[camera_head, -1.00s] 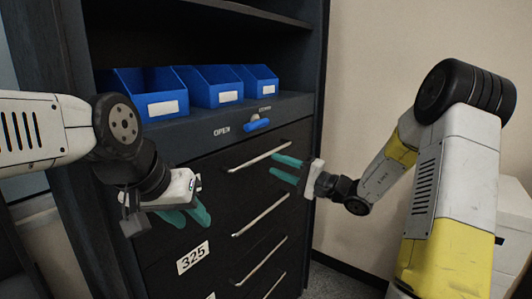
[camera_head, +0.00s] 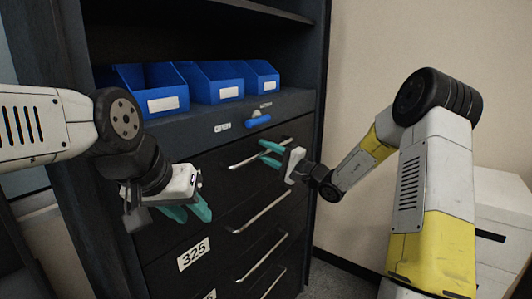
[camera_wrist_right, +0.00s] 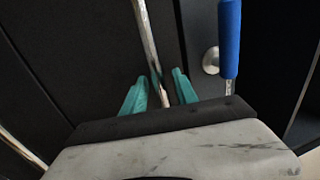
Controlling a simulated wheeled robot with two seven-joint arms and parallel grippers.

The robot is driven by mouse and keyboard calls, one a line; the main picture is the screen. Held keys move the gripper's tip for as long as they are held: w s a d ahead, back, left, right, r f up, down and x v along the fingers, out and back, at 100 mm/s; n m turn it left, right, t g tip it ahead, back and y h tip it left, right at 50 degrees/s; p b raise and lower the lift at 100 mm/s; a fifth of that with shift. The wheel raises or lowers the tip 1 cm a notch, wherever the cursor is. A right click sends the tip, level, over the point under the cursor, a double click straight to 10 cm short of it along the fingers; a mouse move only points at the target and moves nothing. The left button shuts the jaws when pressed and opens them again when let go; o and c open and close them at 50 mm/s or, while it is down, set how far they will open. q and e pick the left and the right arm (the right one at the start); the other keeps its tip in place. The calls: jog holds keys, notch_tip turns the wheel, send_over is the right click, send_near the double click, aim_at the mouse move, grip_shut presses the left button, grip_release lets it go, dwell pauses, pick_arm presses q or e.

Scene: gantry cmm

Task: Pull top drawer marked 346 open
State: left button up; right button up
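The top drawer (camera_head: 215,168) is in the dark cabinet, and its front looks flush. Its long metal handle (camera_head: 243,161) slopes up to the right. The number 346 is not readable in any view; my left gripper covers part of the drawer's left side. My right gripper (camera_head: 270,153) is at the right end of this handle. In the right wrist view the handle bar (camera_wrist_right: 150,45) runs between the two teal fingers (camera_wrist_right: 158,92), with gaps on both sides, so the gripper is open. My left gripper (camera_head: 188,211) is open and empty in front of the drawers' left side.
A blue lever (camera_head: 258,121) sits above the top drawer beside an OPEN label; it shows close to my right gripper in the wrist view (camera_wrist_right: 229,40). Several blue bins (camera_head: 218,82) stand on the shelf above. A drawer marked 325 (camera_head: 194,254) is lower down. White boxes (camera_head: 500,215) stand right.

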grip_shut()
dwell(1.3)
